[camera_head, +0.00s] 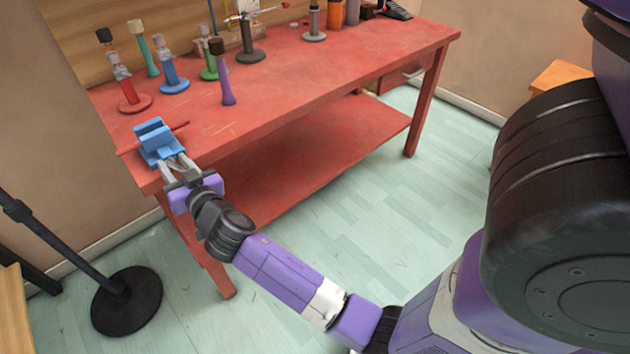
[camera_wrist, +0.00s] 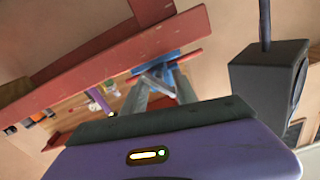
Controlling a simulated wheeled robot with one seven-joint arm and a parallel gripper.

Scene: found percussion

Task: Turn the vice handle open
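The blue vice (camera_head: 158,140) sits on the near left corner of the red workbench. A thin red bar, which looks like the vice handle (camera_head: 128,151), sticks out on both sides of it. My gripper (camera_head: 174,164) is at the front of the vice, with its two grey fingers apart and pointing at it. In the wrist view the fingers (camera_wrist: 160,88) reach toward the blue vice (camera_wrist: 170,67), and the red handle (camera_wrist: 190,56) crosses just beyond them. I cannot tell whether the fingertips touch the vice or the handle.
The red workbench (camera_head: 290,88) carries several coloured stands and a purple upright piece (camera_head: 224,85) behind the vice. A black round stand base (camera_head: 126,302) is on the floor at left. A black box (camera_wrist: 262,82) shows in the wrist view.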

